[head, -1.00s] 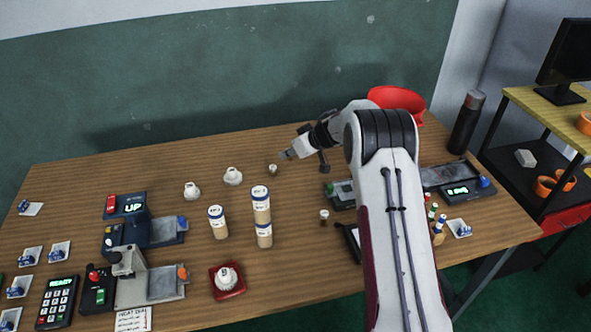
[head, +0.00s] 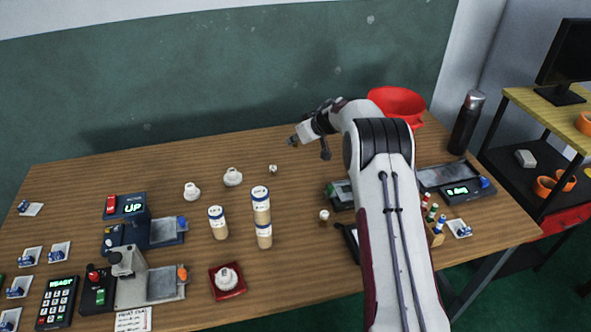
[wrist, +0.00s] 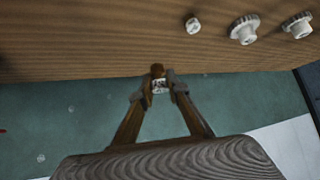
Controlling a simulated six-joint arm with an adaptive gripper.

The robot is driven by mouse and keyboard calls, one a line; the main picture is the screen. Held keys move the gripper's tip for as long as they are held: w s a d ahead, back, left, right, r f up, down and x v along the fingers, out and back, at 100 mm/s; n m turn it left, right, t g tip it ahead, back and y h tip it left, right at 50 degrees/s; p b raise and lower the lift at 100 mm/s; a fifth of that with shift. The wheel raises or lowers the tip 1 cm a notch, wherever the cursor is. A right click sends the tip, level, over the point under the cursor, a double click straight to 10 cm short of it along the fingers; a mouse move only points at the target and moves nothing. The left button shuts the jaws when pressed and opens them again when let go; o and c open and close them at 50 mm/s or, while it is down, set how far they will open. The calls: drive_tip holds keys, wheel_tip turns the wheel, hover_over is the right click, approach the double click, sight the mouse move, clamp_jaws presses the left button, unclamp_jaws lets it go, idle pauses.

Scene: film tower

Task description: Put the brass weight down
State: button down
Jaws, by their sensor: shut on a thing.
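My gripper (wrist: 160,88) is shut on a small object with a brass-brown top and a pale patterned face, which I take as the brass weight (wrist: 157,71). It sits between the fingertips in the wrist view, against the table's back edge and the green wall. In the head view my gripper (head: 293,141) is over the back of the table, and the weight is too small and dark to make out. I cannot tell its exact height above the table. A small pale piece (head: 273,169) stands on the table just in front of my gripper and shows in the wrist view (wrist: 193,25).
Two white knobbed parts (head: 232,177) (head: 191,190) stand left of the small piece. Several labelled canisters (head: 262,215) stand mid-table. A red bowl (head: 398,104) is behind my arm, and a scale (head: 446,180) is right of it. Bare wood (head: 130,170) lies at back left.

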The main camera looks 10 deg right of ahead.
drive_tip(key=shift+f, duration=0.15)
drive_tip(key=shift+f, duration=3)
drive_tip(key=shift+f, duration=1.85)
drive_tip(key=shift+f, duration=0.15)
drive_tip(key=c, duration=2)
unclamp_jaws()
drive_tip(key=shift+o, duration=0.2)
drive_tip(key=shift+r, duration=0.2)
